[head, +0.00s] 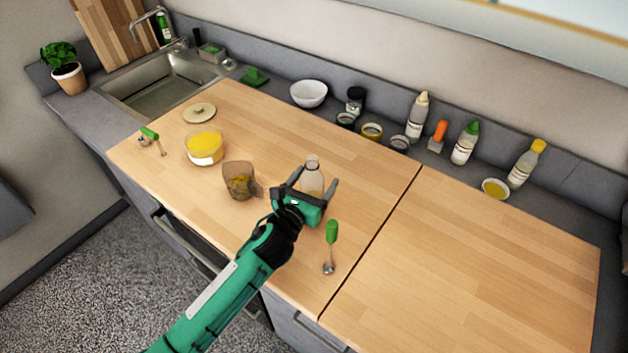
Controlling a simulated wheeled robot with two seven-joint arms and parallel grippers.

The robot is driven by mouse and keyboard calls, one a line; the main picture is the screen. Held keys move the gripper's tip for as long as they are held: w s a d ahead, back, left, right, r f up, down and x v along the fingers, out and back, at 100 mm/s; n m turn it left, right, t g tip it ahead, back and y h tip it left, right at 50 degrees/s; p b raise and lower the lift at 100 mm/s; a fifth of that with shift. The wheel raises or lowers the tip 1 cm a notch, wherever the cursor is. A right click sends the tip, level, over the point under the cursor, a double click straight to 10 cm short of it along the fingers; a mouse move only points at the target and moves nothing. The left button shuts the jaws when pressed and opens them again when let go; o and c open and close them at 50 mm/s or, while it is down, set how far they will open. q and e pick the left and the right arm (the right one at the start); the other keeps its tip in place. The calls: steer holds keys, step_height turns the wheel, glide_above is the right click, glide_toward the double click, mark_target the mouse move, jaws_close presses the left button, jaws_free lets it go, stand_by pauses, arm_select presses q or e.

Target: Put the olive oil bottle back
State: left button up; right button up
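A clear bottle (312,177) with a pale top, seemingly the olive oil bottle, stands upright on the wooden worktop (370,160). My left gripper (312,180) reaches it from the front. Its two dark fingers are spread, one on each side of the bottle, with what looks like a small gap on the right. The gripper body hides the bottle's lower part, so contact cannot be told. My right gripper is not in view.
A brown jug (240,180) stands just left of the gripper, and a green-handled utensil (330,245) lies to its right. A yellow-filled bowl (204,147) is farther left. Squeeze bottles (465,142) and jars (371,132) line the back ledge. The right worktop is clear.

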arm_select(q)
steer(key=shift+s+r, duration=0.1)
steer(key=b+v, duration=0.3)
steer(key=v, duration=0.9)
stand_by(0.4)
